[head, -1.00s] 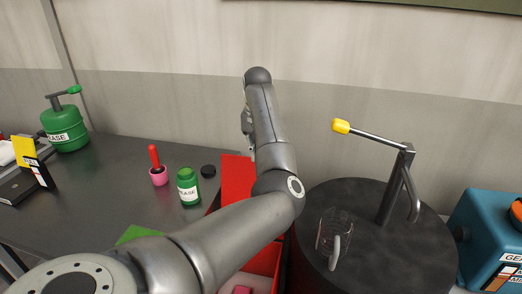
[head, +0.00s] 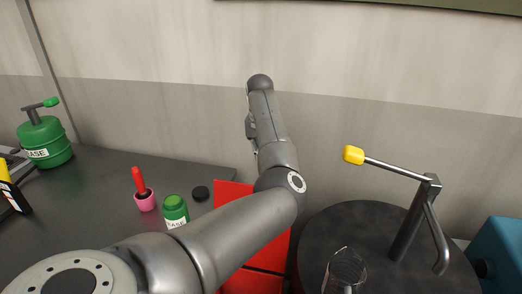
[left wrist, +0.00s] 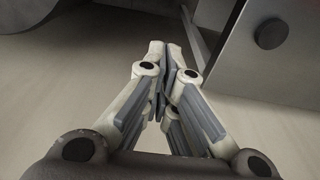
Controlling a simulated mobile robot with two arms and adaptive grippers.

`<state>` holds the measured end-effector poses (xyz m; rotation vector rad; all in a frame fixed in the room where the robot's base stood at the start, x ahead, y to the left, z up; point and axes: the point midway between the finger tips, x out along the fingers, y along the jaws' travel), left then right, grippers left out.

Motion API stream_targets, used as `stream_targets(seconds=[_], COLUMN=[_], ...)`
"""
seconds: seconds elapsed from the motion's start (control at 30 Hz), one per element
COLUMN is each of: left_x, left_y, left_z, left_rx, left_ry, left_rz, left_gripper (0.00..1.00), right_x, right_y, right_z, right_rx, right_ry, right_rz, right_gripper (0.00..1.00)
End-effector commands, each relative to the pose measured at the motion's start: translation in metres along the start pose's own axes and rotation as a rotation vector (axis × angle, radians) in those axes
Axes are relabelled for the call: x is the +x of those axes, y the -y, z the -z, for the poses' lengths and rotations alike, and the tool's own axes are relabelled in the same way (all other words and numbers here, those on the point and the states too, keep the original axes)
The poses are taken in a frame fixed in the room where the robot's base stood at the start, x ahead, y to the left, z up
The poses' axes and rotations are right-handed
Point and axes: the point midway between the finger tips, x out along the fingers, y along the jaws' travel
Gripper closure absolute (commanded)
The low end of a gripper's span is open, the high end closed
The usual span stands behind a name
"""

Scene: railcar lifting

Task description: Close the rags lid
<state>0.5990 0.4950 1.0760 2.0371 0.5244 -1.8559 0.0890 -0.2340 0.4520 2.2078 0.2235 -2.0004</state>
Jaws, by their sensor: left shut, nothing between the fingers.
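A red panel (head: 232,195), which looks like the raised lid of the red bin, stands beside the dark bench. More red of the bin (head: 252,281) shows below my arm at the bottom edge. My left arm crosses in front and hides much of both; no rags or label are visible. My left gripper (left wrist: 167,50) shows in the left wrist view, shut and empty, with its fingertips together above a pale surface and touching nothing visible. In the head view its fingers are hidden or too unclear to place. My right gripper is in neither view.
A dark drum (head: 335,225) with a yellow-tipped lever (head: 353,155) stands right.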

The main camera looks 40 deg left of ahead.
Motion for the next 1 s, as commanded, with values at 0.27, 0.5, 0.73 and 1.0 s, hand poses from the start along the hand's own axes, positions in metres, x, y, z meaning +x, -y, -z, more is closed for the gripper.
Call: stream_targets(seconds=[0.27, 0.5, 0.73, 1.0], left_x=[0.061, 0.053, 0.049, 0.050], left_y=[0.000, -0.001, 0.000, 0.000], left_z=[-0.001, -0.022, -0.036, -0.038], left_rx=[0.002, -0.001, -0.002, -0.001], left_ry=[0.004, 0.000, -0.001, 0.000], left_rz=[-0.001, 0.000, -0.001, -0.001], left_gripper=[1.00, 1.00, 1.00, 1.00], right_x=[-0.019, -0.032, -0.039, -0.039], right_y=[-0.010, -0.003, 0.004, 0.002], right_z=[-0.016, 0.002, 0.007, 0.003], right_rx=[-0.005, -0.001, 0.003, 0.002], right_ry=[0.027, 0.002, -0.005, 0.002], right_rz=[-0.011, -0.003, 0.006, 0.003], right_gripper=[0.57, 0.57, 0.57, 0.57])
